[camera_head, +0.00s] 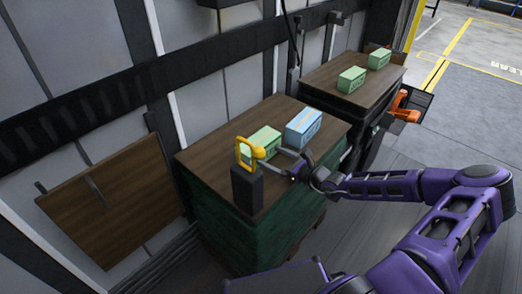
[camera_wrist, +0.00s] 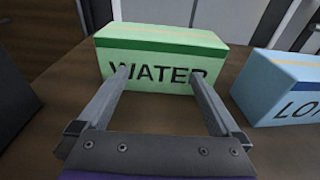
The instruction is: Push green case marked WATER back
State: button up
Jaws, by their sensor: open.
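The green case marked WATER (camera_wrist: 160,55) stands upright on the brown table top, straight ahead of my gripper in the wrist view. In the head view the green case (camera_head: 264,140) is partly behind a yellow handle-shaped thing. My gripper (camera_wrist: 158,80) is open and empty, its two fingers pointing at the lettered face. The fingertips overlap the lower part of that face in the picture; I cannot tell whether they touch it. In the head view my gripper (camera_head: 279,161) is low over the near side of the table top.
A blue case (camera_wrist: 285,85) with partly cut-off lettering stands right of the green case. A black block (camera_head: 246,188) with the yellow handle-shaped thing (camera_head: 245,152) stands at the near left of the table (camera_head: 205,156). Two more green cases (camera_head: 351,79) (camera_head: 379,58) stand on a farther table.

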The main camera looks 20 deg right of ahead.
jog(key=shift+r+p+x, duration=0.35)
jog(key=shift+x, duration=1.85)
jog(key=shift+r+p+x, duration=0.35)
jog(key=shift+x, duration=1.9)
jog(key=shift+r+p+x, duration=0.35)
jog(key=shift+x, duration=1.85)
jog(key=shift+p+v, duration=0.9)
jog(key=shift+v, duration=0.25)
jog(key=shift+f+p+v, duration=0.25)
jog(key=shift+p+v, duration=0.25)
jog(key=shift+v, duration=0.6)
jog(key=shift+f+p+v, duration=0.25)
jog(key=shift+p+v, duration=0.25)
jog(key=shift+v, duration=0.65)
